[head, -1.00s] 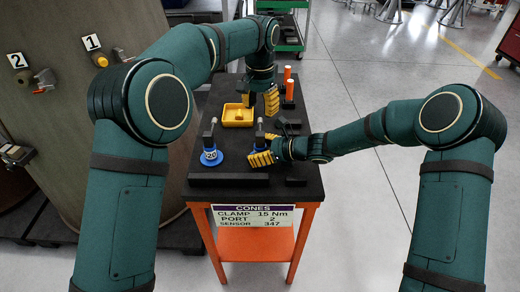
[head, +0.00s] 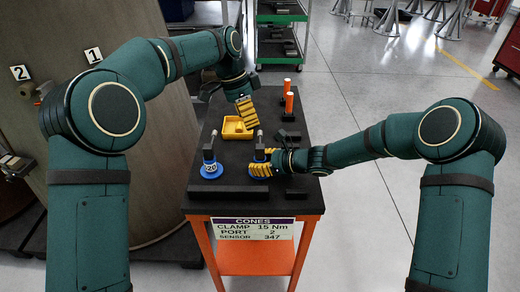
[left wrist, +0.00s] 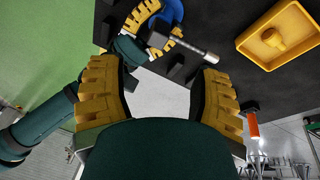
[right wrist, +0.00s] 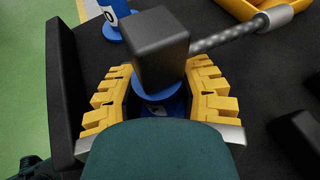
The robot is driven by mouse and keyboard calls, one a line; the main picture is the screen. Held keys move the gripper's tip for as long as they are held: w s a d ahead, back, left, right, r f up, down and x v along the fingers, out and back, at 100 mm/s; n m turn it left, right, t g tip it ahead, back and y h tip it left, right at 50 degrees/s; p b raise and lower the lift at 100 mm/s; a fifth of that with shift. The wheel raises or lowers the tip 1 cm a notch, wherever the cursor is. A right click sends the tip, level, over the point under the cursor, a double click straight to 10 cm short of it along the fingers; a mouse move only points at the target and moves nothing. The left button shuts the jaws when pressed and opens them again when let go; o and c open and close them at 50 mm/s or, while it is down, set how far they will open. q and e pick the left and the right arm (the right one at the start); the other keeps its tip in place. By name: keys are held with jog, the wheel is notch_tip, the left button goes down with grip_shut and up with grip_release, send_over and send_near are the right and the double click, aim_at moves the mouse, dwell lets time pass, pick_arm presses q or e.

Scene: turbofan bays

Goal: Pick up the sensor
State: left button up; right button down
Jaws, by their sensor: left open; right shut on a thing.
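Two sensors, each with a black block, a braided stem with a metal tip and a round blue base, stand on the dark cart top. My right gripper (head: 262,165) is shut around the right sensor (head: 259,150), below its black block (right wrist: 158,48). The block hides part of the grip, and the base appears to be at the cart top. The left sensor (head: 209,160) stands free beside it. My left gripper (head: 244,110) is open and empty above the cart, near the yellow tray; its spread fingers also show in the left wrist view (left wrist: 160,85).
The yellow tray (left wrist: 262,58) holds a small yellow part. Orange cylinders (head: 288,102) stand at the cart's far right, with dark blocks (head: 289,136) nearby. The sign (head: 253,229) reads CONES, CLAMP 15 Nm, PORT 2, SENSOR 347. A large panel numbered 1 and 2 stands at left.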

aim_at(260, 146)
pick_arm(q)
jog(key=f+m, duration=0.1)
jog(key=f+m+h, duration=0.1)
jog(key=f, duration=0.1)
jog(key=s+d+f+m, duration=0.1)
jog(key=shift+f, duration=0.4)
jog(key=shift+w+d+x, duration=0.1)
jog(key=shift+x, duration=1.3)
jog(key=shift+w+d+x, duration=0.1)
jog(key=shift+w+x, duration=0.05)
jog(key=shift+x, duration=1.25)
jog(key=shift+r, duration=0.1)
grip_shut()
